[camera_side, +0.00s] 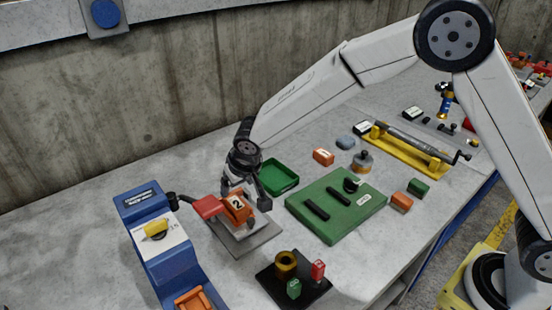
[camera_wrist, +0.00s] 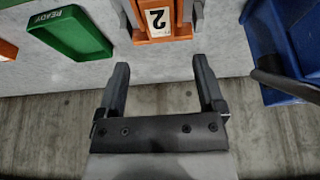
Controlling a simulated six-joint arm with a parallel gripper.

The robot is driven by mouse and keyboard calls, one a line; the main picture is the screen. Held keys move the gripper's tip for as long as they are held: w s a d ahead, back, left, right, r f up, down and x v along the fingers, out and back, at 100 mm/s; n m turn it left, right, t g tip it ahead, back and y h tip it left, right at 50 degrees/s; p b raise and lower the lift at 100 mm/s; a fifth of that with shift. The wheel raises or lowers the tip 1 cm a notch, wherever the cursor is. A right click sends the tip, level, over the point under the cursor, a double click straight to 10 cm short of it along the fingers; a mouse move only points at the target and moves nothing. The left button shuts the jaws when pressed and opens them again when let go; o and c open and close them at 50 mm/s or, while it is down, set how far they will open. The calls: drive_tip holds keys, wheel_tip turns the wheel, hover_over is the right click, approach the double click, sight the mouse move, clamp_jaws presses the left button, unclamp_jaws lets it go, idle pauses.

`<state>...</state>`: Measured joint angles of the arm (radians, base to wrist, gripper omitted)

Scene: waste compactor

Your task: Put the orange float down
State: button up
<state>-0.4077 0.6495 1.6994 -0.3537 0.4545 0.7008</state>
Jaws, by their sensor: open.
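The orange float (camera_side: 236,209), marked with a white "2" label, is at the grey plate (camera_side: 262,241) beside the blue machine. In the wrist view the orange float (camera_wrist: 158,36) is at the top middle, between two grey upright pieces, just beyond my fingertips. My gripper (camera_side: 247,191) is over and behind the float in the side view. In the wrist view my gripper (camera_wrist: 160,63) is open, with only bare table between its fingers. The float's underside is hidden, so I cannot tell exactly what it rests on.
The blue machine (camera_side: 160,242) with a yellow knob and a red paddle (camera_side: 208,207) stands close on the left. A green tray (camera_side: 279,178) lies behind, a green board (camera_side: 335,207) to the right. A black base (camera_side: 293,280) with small pieces is in front.

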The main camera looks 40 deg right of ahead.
drive_tip(key=v, duration=0.6)
drive_tip(key=shift+s, duration=0.1)
idle(0.6)
drive_tip(key=s+d+f+g, duration=0.1)
drive_tip(key=s+d+f, duration=0.2)
drive_tip(key=s+d, duration=1.6)
drive_tip(key=shift+s+f+g, duration=0.2)
drive_tip(key=shift+s+g, duration=0.2)
drive_tip(key=shift+s, duration=0.2)
